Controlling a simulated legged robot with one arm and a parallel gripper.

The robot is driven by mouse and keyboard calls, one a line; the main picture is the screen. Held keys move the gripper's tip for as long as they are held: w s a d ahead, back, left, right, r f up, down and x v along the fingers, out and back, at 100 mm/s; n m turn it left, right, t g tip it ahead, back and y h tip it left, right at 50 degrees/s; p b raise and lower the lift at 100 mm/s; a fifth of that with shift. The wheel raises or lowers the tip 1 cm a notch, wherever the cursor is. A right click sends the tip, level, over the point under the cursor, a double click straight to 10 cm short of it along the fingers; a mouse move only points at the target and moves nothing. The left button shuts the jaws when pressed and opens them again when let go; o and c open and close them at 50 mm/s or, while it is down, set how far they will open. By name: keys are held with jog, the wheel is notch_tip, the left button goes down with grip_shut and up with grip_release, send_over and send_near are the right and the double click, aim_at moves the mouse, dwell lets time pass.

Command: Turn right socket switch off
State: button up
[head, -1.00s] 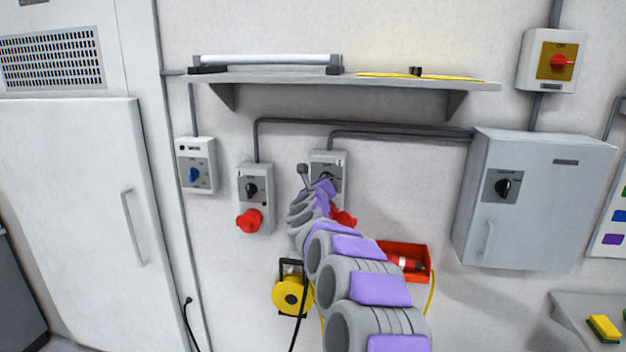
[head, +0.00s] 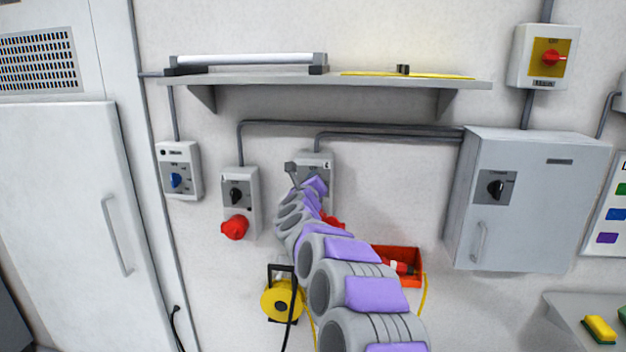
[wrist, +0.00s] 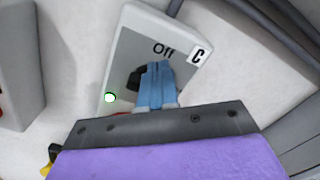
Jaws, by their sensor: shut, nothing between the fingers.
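The right socket (head: 317,160) is a grey wall box, mostly hidden behind my arm in the head view. It also shows in the wrist view (wrist: 188,35), with an "Off" label, a "C" tag and a green light (wrist: 110,97). Its black switch (wrist: 135,80) is partly covered by the blue fingers of my gripper (wrist: 156,82). The fingers are shut with nothing between them, right at the switch. I cannot tell whether they touch it. A red plug (head: 333,221) shows below the socket, partly behind my arm.
The left socket (head: 240,190) with a red plug (head: 235,228) is close by on the left. A shelf (head: 350,80) runs above. A grey cabinet (head: 560,200) stands to the right. A yellow cable reel (head: 281,300) and red box (head: 415,262) are below.

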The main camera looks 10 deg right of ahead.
jog(key=f, duration=0.3)
jog(key=shift+a+f+b, duration=0.2)
jog(key=shift+f+b, duration=0.05)
jog(key=shift+b, duration=0.1)
jog(key=shift+c, duration=0.2)
jog(key=shift+s+a+f+b, duration=0.1)
jog(key=shift+s+f+b, duration=0.15)
jog(key=shift+b, duration=0.1)
jog(key=shift+o, duration=0.3)
jog(key=shift+b+v, duration=0.4)
jog(key=shift+v, duration=0.6)
jog(key=o, duration=1)
jog(key=shift+s+a+r, duration=0.35)
jog(key=shift+s+r, duration=0.4)
jog(key=shift+s, duration=0.05)
jog(key=shift+o, duration=0.2)
jog(key=shift+s+a+r+b, duration=0.3)
jog(key=shift+s+r+b, duration=0.05)
jog(key=shift+s, duration=0.2)
jog(key=b+v, duration=0.2)
jog(key=v, duration=1.1)
jog(key=shift+s+d+r+b, duration=0.2)
jog(key=shift+s+r+b, duration=0.15)
jog(key=shift+r, duration=0.3)
